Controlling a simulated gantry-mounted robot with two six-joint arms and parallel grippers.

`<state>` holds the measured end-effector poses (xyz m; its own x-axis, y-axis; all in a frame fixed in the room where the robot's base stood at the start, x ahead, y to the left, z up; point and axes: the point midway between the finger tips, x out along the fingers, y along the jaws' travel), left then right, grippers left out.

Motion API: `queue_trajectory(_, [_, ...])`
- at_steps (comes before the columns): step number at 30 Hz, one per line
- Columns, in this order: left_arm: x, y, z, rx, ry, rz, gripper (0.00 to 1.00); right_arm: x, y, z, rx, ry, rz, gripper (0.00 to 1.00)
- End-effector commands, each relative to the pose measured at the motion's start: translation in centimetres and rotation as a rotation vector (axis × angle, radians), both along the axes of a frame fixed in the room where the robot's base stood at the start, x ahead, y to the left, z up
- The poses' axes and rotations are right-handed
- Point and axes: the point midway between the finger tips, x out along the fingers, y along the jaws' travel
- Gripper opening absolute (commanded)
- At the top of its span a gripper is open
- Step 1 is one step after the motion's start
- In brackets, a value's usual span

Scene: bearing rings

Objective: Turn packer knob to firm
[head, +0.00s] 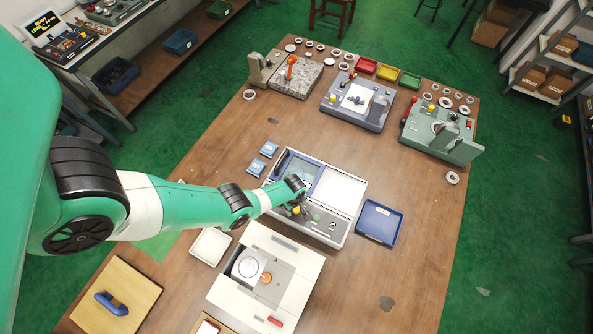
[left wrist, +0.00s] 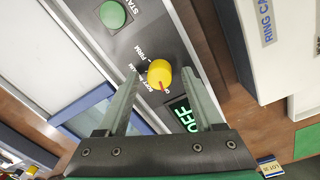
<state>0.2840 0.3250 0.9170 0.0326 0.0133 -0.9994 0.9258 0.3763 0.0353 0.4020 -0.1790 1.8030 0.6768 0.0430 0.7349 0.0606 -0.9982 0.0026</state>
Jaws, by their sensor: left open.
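The packer is a pale case with a grey control panel (head: 322,226) at mid-table in the head view. Its yellow knob (left wrist: 160,73) has a red pointer mark, which faces down toward the OFF display (left wrist: 180,117) in the left wrist view. The word FIRM is printed above and left of the knob. My left gripper (left wrist: 161,78) is open, with one finger on each side of the knob; whether they touch it I cannot tell. In the head view my left gripper (head: 300,200) is over the panel and partly hides it. My right gripper is not in view.
A green START button (left wrist: 113,14) is on the panel near the knob. A blue tray (head: 380,222) lies right of the packer, and a white machine (head: 290,241) stands in front. Other fixtures and rings fill the table's back. The table's right front is mostly clear.

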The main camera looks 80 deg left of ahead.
Motion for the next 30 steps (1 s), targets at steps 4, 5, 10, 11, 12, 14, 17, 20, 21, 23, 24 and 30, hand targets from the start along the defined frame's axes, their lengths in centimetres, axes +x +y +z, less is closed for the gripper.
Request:
queue_trajectory(4, [0.02,0.00,0.10,0.000,0.000,0.000,0.68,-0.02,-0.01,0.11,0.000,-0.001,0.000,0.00])
queue_trajectory(5, [0.02,0.00,0.10,0.000,0.000,0.000,0.65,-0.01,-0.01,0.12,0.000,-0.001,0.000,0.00])
queue_trajectory(10, [0.02,0.00,0.10,0.000,0.000,0.000,0.34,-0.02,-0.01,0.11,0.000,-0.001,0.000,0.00])
queue_trajectory(11, [0.01,-0.01,0.10,0.000,0.000,0.000,0.29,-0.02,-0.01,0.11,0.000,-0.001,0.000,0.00])
queue_trajectory(12, [0.01,-0.01,0.10,0.000,0.000,0.000,0.21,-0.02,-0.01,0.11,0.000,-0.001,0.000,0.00])
queue_trajectory(14, [0.01,-0.01,0.10,0.000,0.000,0.000,0.11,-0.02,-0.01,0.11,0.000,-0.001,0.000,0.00])
queue_trajectory(17, [0.01,-0.01,0.09,0.000,0.000,0.000,0.00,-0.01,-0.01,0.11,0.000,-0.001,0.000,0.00])
queue_trajectory(20, [0.01,-0.01,0.09,0.000,0.000,-0.001,0.00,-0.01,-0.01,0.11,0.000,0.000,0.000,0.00])
queue_trajectory(21, [0.01,-0.01,0.09,0.000,0.000,-0.001,0.00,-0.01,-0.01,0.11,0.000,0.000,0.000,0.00])
queue_trajectory(23, [0.01,-0.01,0.09,0.000,0.000,-0.005,0.00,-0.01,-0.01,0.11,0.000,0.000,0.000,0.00])
queue_trajectory(24, [0.01,-0.01,0.09,0.000,0.000,-0.009,0.00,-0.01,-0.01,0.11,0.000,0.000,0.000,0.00])
queue_trajectory(30, [0.02,0.01,0.08,0.000,0.000,-0.060,0.00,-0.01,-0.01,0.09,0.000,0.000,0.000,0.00])
